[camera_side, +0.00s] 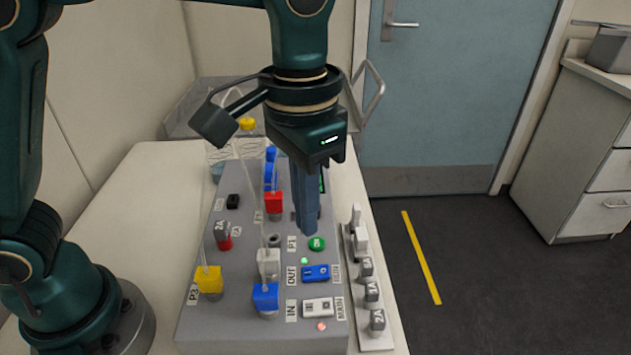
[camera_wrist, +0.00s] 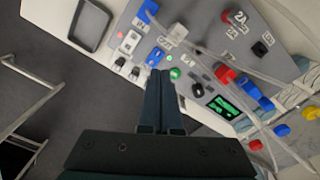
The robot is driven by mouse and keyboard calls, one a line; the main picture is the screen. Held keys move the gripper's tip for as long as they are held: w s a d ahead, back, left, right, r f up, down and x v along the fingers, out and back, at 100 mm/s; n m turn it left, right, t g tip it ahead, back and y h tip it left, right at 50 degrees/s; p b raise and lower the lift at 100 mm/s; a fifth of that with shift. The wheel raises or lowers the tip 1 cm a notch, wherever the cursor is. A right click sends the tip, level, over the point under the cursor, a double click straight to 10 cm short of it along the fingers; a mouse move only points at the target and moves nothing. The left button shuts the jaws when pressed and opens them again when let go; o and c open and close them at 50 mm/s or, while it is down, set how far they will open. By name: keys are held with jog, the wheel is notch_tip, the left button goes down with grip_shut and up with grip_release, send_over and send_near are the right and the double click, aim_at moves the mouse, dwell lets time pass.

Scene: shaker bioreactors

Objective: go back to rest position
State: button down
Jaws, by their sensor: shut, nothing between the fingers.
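My gripper (camera_side: 305,228) is shut and empty, pointing down above the right part of the grey panel box (camera_side: 200,325). In the side view its fingertips appear just above a round green button (camera_side: 317,243); I cannot tell the exact gap. In the wrist view the two fingers of my gripper (camera_wrist: 160,76) lie together, with the green button (camera_wrist: 175,73) just beside the tips. The fingers and gripper body hide part of the panel and most of its display in the side view; the green display (camera_wrist: 222,106) shows in the wrist view.
The panel carries yellow (camera_side: 209,280), blue (camera_side: 266,296), white (camera_side: 268,262) and red (camera_side: 273,203) connectors with thin tubes rising from some. A strip of labelled grey parts (camera_side: 372,292) stands at the right. A yellow-capped bottle (camera_side: 247,124) stands behind.

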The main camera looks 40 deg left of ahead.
jog(key=s+a+r+n+t, duration=0.25)
jog(key=a+r, duration=0.25)
jog(key=a, duration=0.3)
jog(key=s+a+f+t, duration=0.3)
jog(key=s+a+f, duration=0.1)
jog(key=s+f, duration=0.1)
jog(key=shift+s+a, duration=0.3)
jog(key=shift+s, duration=0.2)
